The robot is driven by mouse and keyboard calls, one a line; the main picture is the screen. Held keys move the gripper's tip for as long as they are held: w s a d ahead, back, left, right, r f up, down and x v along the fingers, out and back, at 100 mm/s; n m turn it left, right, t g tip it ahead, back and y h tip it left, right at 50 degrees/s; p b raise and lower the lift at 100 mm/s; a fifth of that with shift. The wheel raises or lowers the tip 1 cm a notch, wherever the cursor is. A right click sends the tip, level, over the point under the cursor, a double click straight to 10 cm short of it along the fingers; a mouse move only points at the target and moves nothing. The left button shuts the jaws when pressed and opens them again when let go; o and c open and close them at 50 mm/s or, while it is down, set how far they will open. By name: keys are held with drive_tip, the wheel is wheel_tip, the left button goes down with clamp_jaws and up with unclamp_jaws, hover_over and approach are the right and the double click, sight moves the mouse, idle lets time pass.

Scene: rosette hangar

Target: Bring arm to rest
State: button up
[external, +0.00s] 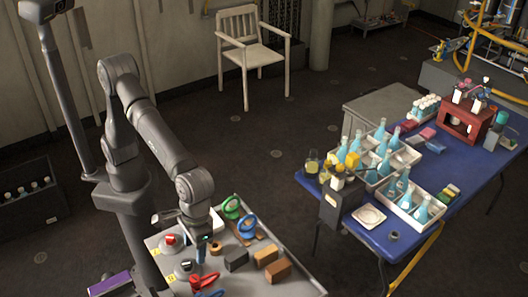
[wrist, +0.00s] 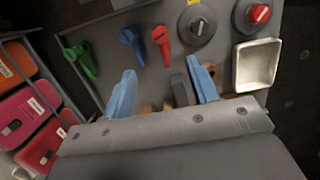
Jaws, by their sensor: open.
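My gripper (external: 204,249) hangs low over the grey worktable (external: 312,289) in the external view, at the end of my bent arm. In the wrist view its two blue fingers stand wide apart, and my gripper (wrist: 160,68) is open. A dark block (wrist: 180,88) and brown pieces show between and behind the fingers. No object is clearly held. Whether the fingertips touch anything below cannot be told.
Around the gripper are a green handle (external: 232,207), a blue handle (external: 248,227), a red handle (external: 208,283), a red-topped knob (external: 170,239) and brown blocks (external: 278,271). A white dish (wrist: 256,65) lies nearby. A blue table (external: 374,236) with glassware stands right, across open floor.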

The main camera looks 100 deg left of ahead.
sight(197, 272)
drive_tip(key=f, duration=0.4)
drive_tip(key=s+d+f, duration=0.1)
drive_tip(key=f, duration=0.9)
drive_tip(key=shift+s+d, duration=0.25)
drive_tip(key=shift+r, duration=0.25)
wheel_tip(197, 272, up, 17)
drive_tip(key=w+a, duration=0.2)
drive_tip(key=f, duration=0.5)
drive_tip(key=s+d+f, duration=0.1)
drive_tip(key=f, duration=0.5)
drive_tip(key=s+d+f, duration=0.1)
drive_tip(key=f, duration=0.5)
wheel_tip(197, 272, up, 20)
